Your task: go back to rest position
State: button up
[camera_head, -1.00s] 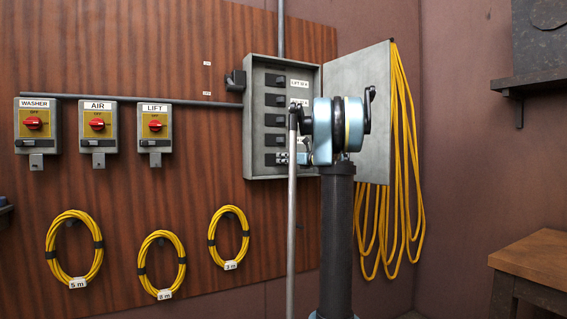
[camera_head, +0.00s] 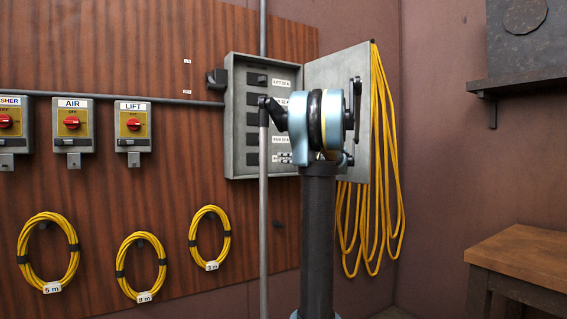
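The blue and black joint (camera_head: 318,125) of my arm stands in the middle of the head view, on top of a dark upright link (camera_head: 318,235). It covers the lower right part of an open grey breaker box (camera_head: 237,125) and part of its open door (camera_head: 335,70). A thin grey rod (camera_head: 263,215) hangs on the joint's left side. Slim dark parts show on its right, against the door; I cannot tell what they are. I cannot make out my gripper's fingers or anything held.
A wooden wall panel (camera_head: 120,190) carries switch boxes, including AIR (camera_head: 73,125) and LIFT (camera_head: 134,126), and coiled yellow cables (camera_head: 48,250). More yellow cable (camera_head: 385,160) hangs beside the door. A wooden table (camera_head: 535,255) and a dark shelf (camera_head: 525,83) are at the right.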

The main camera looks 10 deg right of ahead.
jog(key=s+a+f+n+g+h, duration=0.2)
jog(key=s+a+f+n+g, duration=0.2)
jog(key=s+a+f+n, duration=0.55)
jog(key=s+a+f+n+g+h, duration=0.2)
jog(key=s+a+f+n+g, duration=0.4)
jog(key=s+f, duration=0.7)
jog(key=s+d+f+n+h, duration=0.2)
jog(key=s+f+n, duration=0.2)
jog(key=s+f, duration=0.3)
jog(key=s+d+f+n+g+h, duration=0.1)
jog(key=s+d+f+n+h, duration=0.1)
jog(key=s+f, duration=0.6)
jog(key=s+d+f+n+h, duration=0.2)
jog(key=s+f+n, duration=0.4)
jog(key=s, duration=0.5)
jog(key=shift+f+h, duration=0.8)
jog(key=shift+h, duration=0.1)
jog(key=shift+d+n, duration=0.1)
jog(key=shift+n, duration=0.15)
